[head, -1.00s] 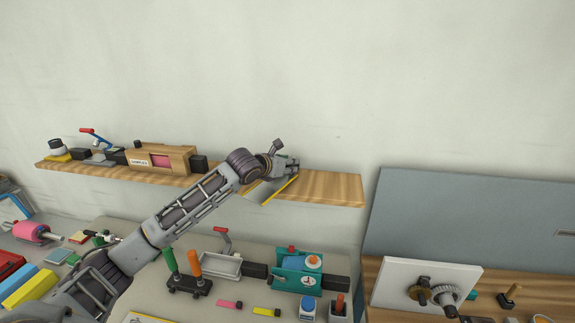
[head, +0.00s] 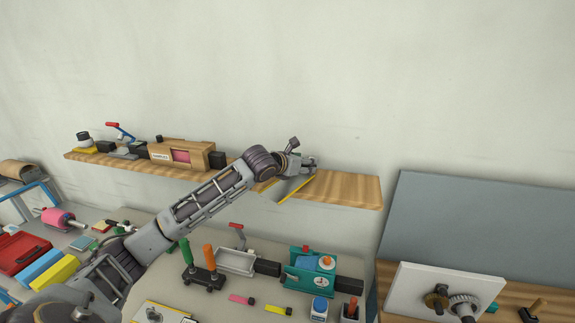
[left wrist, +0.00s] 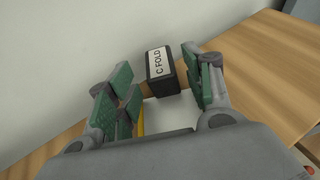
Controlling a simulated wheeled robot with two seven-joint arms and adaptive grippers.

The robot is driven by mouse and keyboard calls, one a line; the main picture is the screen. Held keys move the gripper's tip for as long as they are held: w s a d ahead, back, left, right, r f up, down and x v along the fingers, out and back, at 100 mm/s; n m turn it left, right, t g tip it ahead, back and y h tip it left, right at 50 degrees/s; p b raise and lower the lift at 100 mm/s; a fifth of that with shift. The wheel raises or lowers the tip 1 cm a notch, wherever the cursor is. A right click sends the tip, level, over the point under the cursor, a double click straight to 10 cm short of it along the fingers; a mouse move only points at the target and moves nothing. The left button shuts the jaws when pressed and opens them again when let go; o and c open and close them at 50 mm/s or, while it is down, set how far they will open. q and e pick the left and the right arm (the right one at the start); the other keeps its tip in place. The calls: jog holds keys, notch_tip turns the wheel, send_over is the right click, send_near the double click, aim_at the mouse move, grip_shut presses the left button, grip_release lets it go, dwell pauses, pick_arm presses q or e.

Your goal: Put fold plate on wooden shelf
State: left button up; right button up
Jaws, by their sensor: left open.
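The fold plate is a pale sheet (head: 277,190) with a yellow edge, lying on the wooden shelf (head: 350,188) near its right end and partly hidden by my gripper. In the left wrist view its black block (left wrist: 163,85) labelled "C FOLD" stands between the fingers, with the pale sheet (left wrist: 168,113) below it. My left gripper (head: 308,164) is over the plate at the shelf. Its green-padded fingers (left wrist: 158,66) are open, one on each side of the block, with visible gaps. My right gripper is not in view.
A wooden box labelled as samples (head: 182,154) and small tools stand on the shelf's left part. The shelf's right end is bare. Below, the bench holds a green-and-orange-handled tool (head: 203,270), a grey tray (head: 238,260) and a teal device (head: 312,270).

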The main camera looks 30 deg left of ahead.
pick_arm(q)
notch_tip(320, 180, up, 3)
jog(key=b, duration=0.2)
send_over(286, 185)
jog(key=w, duration=0.2)
jog(key=shift+s+d, duration=0.2)
jog(key=shift+d, duration=0.05)
jog(key=shift+v, duration=0.85)
jog(key=shift+s+r+b, duration=0.2)
jog(key=shift+s+b, duration=0.2)
jog(key=shift+s, duration=0.1)
jog(key=shift+s, duration=0.1)
